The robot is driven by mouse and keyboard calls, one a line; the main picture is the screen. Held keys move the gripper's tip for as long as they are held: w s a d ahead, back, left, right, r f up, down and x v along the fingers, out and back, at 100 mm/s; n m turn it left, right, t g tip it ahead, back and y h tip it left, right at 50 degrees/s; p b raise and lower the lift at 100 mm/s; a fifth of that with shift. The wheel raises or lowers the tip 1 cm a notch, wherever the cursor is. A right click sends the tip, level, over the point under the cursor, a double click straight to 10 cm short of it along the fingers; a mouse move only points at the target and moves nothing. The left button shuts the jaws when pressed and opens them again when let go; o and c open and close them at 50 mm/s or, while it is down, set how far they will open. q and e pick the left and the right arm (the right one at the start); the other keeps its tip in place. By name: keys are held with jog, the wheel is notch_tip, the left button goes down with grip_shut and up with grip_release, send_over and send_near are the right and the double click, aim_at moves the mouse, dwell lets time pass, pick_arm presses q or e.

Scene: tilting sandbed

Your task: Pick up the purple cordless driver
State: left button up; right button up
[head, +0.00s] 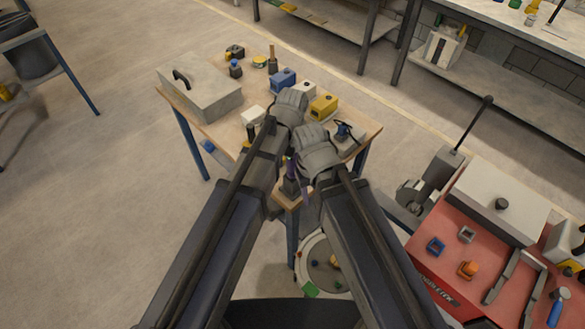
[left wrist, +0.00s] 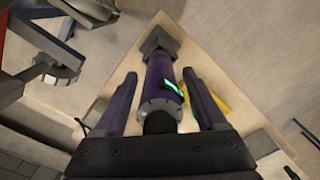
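The purple cordless driver (left wrist: 162,80) stands near a corner of the wooden table. In the left wrist view I look down on its dark round end, with a bright green patch on its side and a dark foot beyond. My left gripper (left wrist: 158,88) is open, with one dark purple finger on each side of the driver and a visible gap to each. In the head view the driver (head: 290,184) shows partly at the table's near corner, between my arms. My right gripper cannot be made out; my arm links cover that area.
The table (head: 222,135) also bears a grey box (head: 200,92), a blue box (head: 283,80), a yellow box (head: 323,106) and several small items. A red workbench (head: 455,250) with tools stands at the right. Open floor (head: 90,200) lies to the left.

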pick_arm(q)
grip_shut()
dwell(0.3)
jog(key=shift+r, duration=0.1)
pick_arm(e)
jog(key=shift+r, duration=0.1)
